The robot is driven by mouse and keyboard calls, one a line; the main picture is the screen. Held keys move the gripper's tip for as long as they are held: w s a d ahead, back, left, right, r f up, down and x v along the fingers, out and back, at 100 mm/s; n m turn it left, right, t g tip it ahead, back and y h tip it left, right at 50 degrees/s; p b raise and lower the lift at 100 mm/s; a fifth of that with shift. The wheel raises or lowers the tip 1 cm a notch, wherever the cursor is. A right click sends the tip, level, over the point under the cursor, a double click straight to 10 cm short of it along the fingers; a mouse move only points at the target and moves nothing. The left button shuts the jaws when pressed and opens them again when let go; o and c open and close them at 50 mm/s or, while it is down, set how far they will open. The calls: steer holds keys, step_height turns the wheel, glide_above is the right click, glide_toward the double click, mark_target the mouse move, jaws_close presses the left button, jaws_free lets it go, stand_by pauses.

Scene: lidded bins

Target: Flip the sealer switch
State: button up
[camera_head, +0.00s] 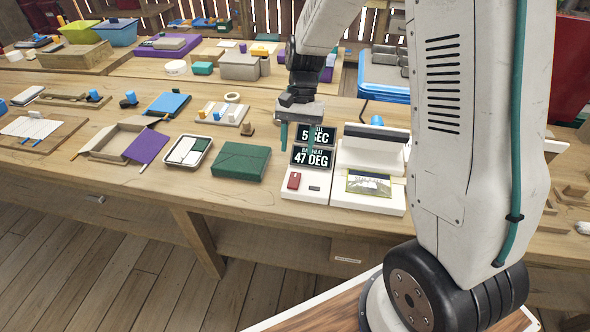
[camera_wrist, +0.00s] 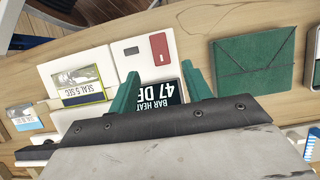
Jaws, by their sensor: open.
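The white sealer (camera_head: 335,196) stands near the table's front edge, with a dark display reading 5 SEC and BAR HEAT 47 DEG. The red switch (camera_head: 293,181) is on its front left panel, beside a small dark button (camera_head: 314,189). In the wrist view the red switch (camera_wrist: 159,46) and the dark button (camera_wrist: 132,51) lie past my fingertips. My gripper (camera_head: 298,146) is open and empty above the display, apart from the switch. Its teal fingers (camera_wrist: 160,70) partly cover the display in the wrist view. The switch's exact tilt is hard to tell.
A pouch (camera_head: 369,184) lies on the sealer's right part, below a dark bar (camera_head: 376,133). A green box (camera_head: 241,161) sits to the left of the sealer, with a small tray (camera_head: 187,151) beyond it.

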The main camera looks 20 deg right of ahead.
mark_target(294, 179)
steer(key=x, duration=0.7)
steer(key=shift+s+a+f, duration=0.15)
steer(key=shift+f, duration=0.2)
